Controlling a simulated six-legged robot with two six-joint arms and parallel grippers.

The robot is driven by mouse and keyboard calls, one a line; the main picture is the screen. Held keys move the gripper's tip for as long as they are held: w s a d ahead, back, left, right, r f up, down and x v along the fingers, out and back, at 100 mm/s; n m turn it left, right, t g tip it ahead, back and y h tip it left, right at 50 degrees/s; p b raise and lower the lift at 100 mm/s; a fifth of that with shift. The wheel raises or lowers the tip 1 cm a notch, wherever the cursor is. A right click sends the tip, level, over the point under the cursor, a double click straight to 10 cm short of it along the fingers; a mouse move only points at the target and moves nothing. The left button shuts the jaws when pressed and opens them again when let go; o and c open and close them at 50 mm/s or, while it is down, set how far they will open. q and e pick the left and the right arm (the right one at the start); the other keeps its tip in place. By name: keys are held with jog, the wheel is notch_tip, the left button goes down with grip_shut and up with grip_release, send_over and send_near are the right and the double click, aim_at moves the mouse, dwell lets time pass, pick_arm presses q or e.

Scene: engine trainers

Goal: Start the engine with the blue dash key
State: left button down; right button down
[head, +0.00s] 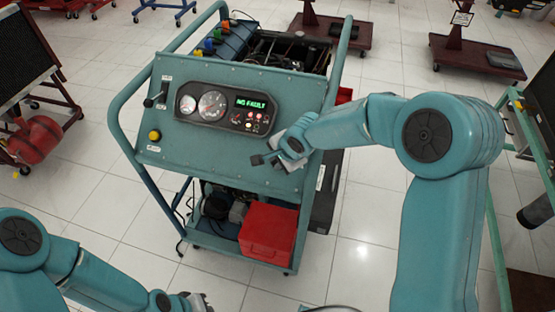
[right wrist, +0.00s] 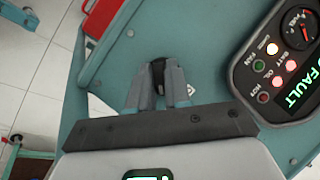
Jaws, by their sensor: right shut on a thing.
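The teal engine trainer's sloping dash panel (head: 200,150) faces me in the head view. Its black gauge cluster (head: 228,108) has a green display that reads NO FAULT, and small lamps are lit. My right gripper (head: 282,157) is at the panel's lower right part. In the right wrist view its fingers (right wrist: 159,92) are shut on a small dark thing (right wrist: 158,73), which looks like the dash key. The fingers mostly hide it, and I cannot make out any blue or how it meets the panel. My left gripper (head: 196,302) is low at the bottom edge, and its jaws are unclear.
A yellow button (head: 154,135) and a black lever (head: 154,100) are on the panel's left side. Teal side rails frame the cart. A red box (head: 268,232) stands on its lower shelf. Other stands are around, with clear tiled floor between.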

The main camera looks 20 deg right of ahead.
jog(key=n+g+h, duration=0.1)
jog(key=n+g, duration=0.1)
jog(key=n, duration=0.1)
jog(key=shift+a+n+b, duration=0.1)
jog(key=shift+n+b, duration=0.25)
jog(key=shift+n, duration=0.05)
jog(key=shift+w+n+g+h, duration=0.1)
jog(key=shift+n+g+h, duration=0.7)
jog(key=shift+n, duration=0.8)
jog(key=c, duration=1.2)
grip_release()
jog(key=shift+o, duration=0.2)
notch_tip(320, 180, up, 16)
jog(key=s+a, duration=0.1)
jog(key=s, duration=0.1)
jog(key=shift+a+b, duration=0.3)
jog(key=shift+b, duration=0.05)
